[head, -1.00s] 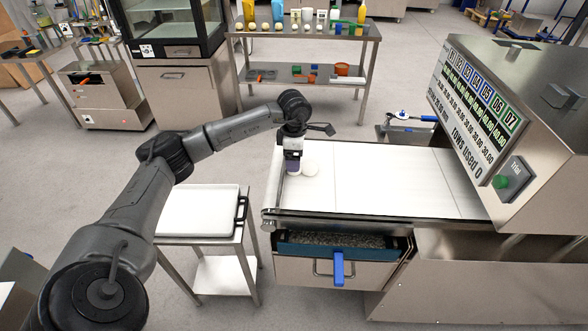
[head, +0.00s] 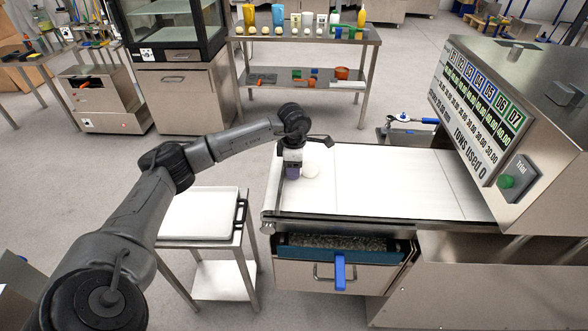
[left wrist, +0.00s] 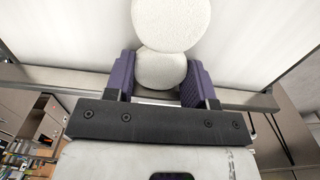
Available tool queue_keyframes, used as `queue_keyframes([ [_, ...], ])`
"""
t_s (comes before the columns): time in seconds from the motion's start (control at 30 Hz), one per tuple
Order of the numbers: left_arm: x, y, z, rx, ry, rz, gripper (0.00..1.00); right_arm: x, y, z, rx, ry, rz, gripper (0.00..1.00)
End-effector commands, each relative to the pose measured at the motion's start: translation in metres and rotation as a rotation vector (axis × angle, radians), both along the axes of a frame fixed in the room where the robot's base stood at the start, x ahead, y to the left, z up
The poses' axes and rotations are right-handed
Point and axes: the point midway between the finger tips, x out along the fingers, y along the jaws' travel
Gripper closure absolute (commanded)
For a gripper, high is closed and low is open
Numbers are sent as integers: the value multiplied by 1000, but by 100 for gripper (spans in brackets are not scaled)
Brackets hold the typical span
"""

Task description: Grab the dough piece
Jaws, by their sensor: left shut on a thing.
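My left gripper (head: 292,173) is over the left end of the white conveyor belt (head: 400,185). In the left wrist view, its purple fingers (left wrist: 160,82) are shut on a round, pale dough piece (left wrist: 161,70). A second pale dough piece (left wrist: 172,22) lies just beyond the held one and appears to touch it. In the head view, one dough piece (head: 310,170) shows just right of the gripper, and the held one is hidden by the fingers. My right gripper is not in view.
A white tray (head: 195,232) with a dark handle lies on a small steel table left of the belt. A machine with a display (head: 478,105) stands right. Below the belt is a drawer with a blue handle (head: 340,270). A shelf table (head: 300,38) stands behind.

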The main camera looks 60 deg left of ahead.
Motion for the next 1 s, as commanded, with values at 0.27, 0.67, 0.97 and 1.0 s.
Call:
queue_keyframes([
  [0.27,0,0,0,0,0,0,73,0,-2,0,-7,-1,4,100],
  [0.67,0,0,32,1,-2,0,73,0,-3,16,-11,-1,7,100],
  [0.97,41,-3,69,-5,-5,2,73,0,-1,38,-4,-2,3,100],
  [1.0,49,-3,74,-3,-5,1,73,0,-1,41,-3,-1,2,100],
])
